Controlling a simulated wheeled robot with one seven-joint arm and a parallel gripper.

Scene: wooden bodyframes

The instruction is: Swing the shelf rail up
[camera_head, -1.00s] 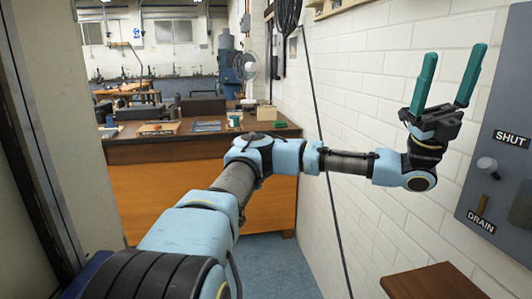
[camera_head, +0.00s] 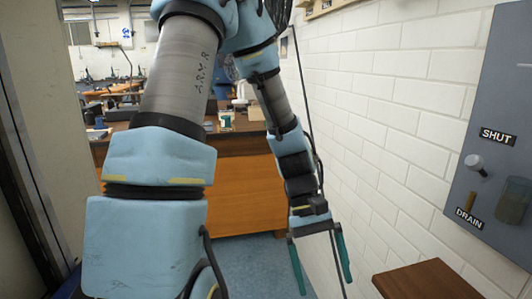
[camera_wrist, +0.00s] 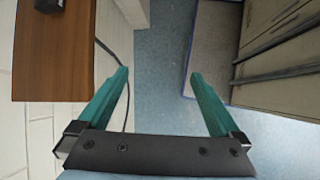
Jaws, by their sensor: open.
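I cannot make out a shelf rail for certain in either view. A brown wooden shelf board (camera_head: 435,281) juts in at the lower right of the head view, below a grey wall panel (camera_head: 490,130). My gripper (camera_head: 325,286) points down near the bottom middle of the head view, left of the board and apart from it. Its two teal fingers are spread and empty. In the wrist view the open gripper (camera_wrist: 160,75) is over blue floor, with a brown wooden surface (camera_wrist: 52,60) at the upper left, not touched.
The panel carries a knob (camera_head: 475,162) and the labels SHUT and DRAIN. A white brick wall (camera_head: 390,150) runs along the right. A wooden workbench (camera_head: 245,185) stands behind my arm. A grey mat-like patch (camera_wrist: 212,50) and pale panels (camera_wrist: 280,60) lie right in the wrist view.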

